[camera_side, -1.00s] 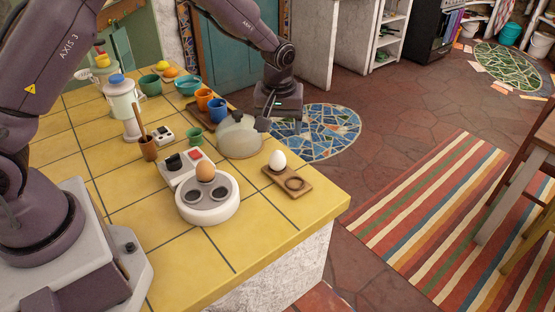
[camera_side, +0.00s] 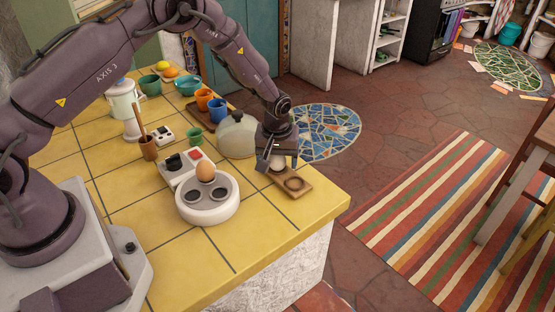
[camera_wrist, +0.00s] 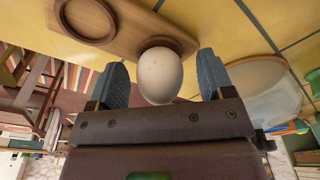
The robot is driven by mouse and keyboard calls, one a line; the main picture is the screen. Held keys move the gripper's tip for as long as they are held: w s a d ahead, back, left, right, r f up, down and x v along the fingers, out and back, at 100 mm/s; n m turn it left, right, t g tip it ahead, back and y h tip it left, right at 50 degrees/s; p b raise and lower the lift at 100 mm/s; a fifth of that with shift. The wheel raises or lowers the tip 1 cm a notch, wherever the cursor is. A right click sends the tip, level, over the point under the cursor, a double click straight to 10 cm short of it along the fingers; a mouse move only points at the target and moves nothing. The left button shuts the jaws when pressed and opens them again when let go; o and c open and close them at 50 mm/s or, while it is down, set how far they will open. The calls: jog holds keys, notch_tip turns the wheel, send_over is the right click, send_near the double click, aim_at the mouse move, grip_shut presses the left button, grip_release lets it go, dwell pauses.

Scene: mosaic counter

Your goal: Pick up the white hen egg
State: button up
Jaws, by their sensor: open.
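The white hen egg (camera_wrist: 160,76) stands in one hollow of a small wooden board (camera_wrist: 128,42). In the wrist view it lies between the two open fingers of my gripper (camera_wrist: 163,82), with a gap on each side. In the side view my gripper (camera_side: 278,164) is over the egg's end of the board (camera_side: 306,190) and hides much of the egg (camera_side: 277,168). The board's other hollow is empty. A brown egg (camera_side: 205,173) sits on a round white holder (camera_side: 208,211) to the left.
A domed cover (camera_side: 236,138) stands close behind my gripper. A white unit with a red button (camera_side: 196,155) is left of it. Blue (camera_side: 217,111) and orange (camera_side: 203,99) cups stand farther back. The counter's front right (camera_side: 270,228) is clear.

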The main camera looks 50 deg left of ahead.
jog(key=c, duration=0.8)
jog(key=shift+r, duration=0.1)
